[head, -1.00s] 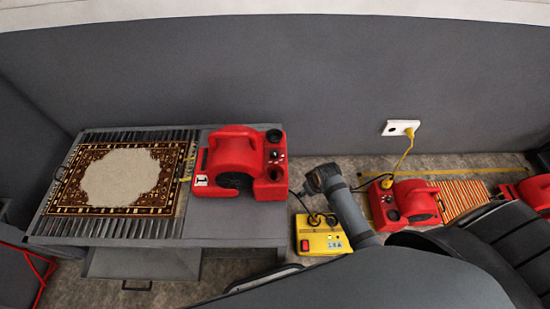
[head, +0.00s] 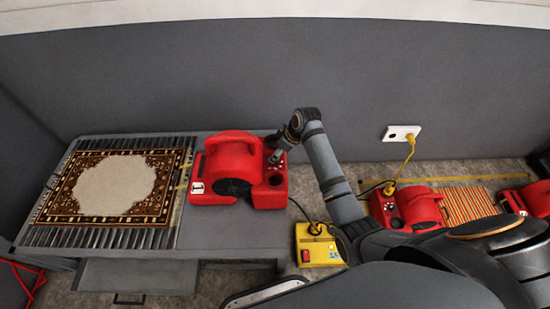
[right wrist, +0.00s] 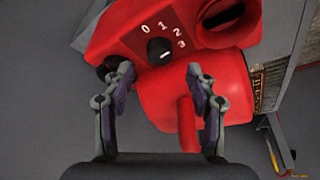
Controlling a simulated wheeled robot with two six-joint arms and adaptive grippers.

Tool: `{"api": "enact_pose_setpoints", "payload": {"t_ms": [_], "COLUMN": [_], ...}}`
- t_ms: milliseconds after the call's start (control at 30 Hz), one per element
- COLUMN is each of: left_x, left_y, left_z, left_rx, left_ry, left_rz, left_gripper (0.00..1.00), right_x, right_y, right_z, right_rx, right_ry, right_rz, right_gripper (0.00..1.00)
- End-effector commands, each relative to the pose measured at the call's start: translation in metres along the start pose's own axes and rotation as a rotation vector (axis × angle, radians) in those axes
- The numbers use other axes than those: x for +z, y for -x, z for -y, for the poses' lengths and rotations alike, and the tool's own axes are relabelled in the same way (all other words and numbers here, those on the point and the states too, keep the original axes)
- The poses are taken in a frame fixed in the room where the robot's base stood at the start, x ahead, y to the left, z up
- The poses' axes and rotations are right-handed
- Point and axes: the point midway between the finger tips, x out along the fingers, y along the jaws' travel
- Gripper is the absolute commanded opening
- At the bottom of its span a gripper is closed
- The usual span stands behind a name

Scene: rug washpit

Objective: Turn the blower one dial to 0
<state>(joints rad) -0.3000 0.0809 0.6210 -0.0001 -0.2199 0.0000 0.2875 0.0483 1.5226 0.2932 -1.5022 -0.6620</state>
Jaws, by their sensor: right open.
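The red blower (head: 232,160) with a "1" label stands on the grey table's right part. In the right wrist view its red casing (right wrist: 190,90) fills the middle, with a black dial (right wrist: 158,48) and the numbers 0, 1, 2, 3 around it. The dial's white mark appears to point toward the 3 side. My right gripper (head: 276,157) is over the blower's control panel, partly hiding it. In the right wrist view the gripper (right wrist: 163,75) is open and empty, with the dial ahead, between and beyond the fingertips. Contact is not visible. My left gripper is not in view.
A patterned rug (head: 108,185) lies on the slatted left part of the table (head: 225,232). A yellow switch box (head: 318,250) stands beside the table. Other red blowers (head: 415,207) stand on the floor to the right. A cable hangs from the wall outlet (head: 402,132).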

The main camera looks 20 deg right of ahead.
Motion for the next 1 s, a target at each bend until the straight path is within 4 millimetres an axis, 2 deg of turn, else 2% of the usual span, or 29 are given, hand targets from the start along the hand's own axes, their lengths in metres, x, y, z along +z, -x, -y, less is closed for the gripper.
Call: {"api": "enact_pose_setpoints", "payload": {"t_ms": [33, 200, 333, 600, 1000], "left_x": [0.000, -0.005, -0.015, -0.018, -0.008], "left_y": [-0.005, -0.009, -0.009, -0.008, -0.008], "left_z": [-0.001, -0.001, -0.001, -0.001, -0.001], "left_rx": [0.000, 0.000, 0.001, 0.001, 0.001], "left_ry": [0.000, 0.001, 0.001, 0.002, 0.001], "left_rz": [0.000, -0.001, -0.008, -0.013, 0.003], "left_gripper": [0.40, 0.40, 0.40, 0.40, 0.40], "right_x": [0.001, 0.001, 0.000, 0.000, 0.001], "right_y": [-0.013, -0.038, -0.046, -0.046, -0.046], "right_z": [0.000, 0.000, 0.000, 0.000, 0.000], "right_rx": [-0.002, 0.000, 0.001, 0.002, 0.001], "right_ry": [0.000, -0.001, -0.001, 0.000, -0.001], "right_rz": [0.001, 0.000, -0.001, 0.000, 0.000], "right_gripper": [0.57, 0.57, 0.57, 0.56, 0.03]}}
